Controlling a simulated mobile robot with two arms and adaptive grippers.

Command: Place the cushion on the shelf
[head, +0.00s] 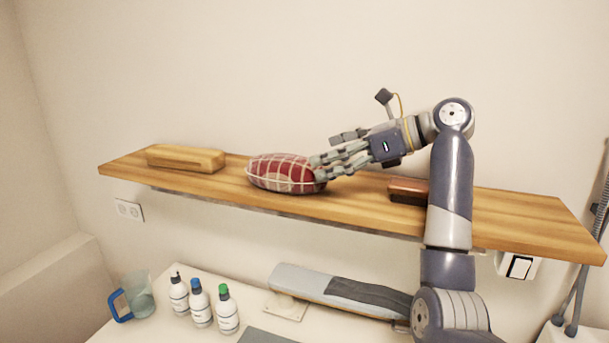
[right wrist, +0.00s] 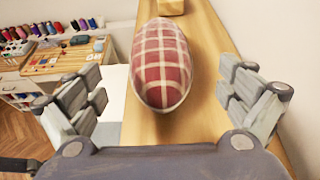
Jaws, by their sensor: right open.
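The cushion (head: 284,173) is a red and white checked oval. It lies on the wooden wall shelf (head: 490,218), left of the shelf's middle. My right gripper (head: 318,170) reaches in from the right, with its fingertips at the cushion's right end. In the right wrist view the cushion (right wrist: 162,66) lies ahead between the spread fingers of the gripper (right wrist: 160,88), with gaps on both sides. The gripper is open. Part of the cushion's right end is hidden behind the fingers in the head view. My left gripper is not in view.
A wooden block (head: 186,158) stands on the shelf left of the cushion. A brown object (head: 408,190) lies on it behind my right arm. Below are several bottles (head: 201,304), a jug (head: 136,296) and a padded board (head: 340,290). The shelf's right end is clear.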

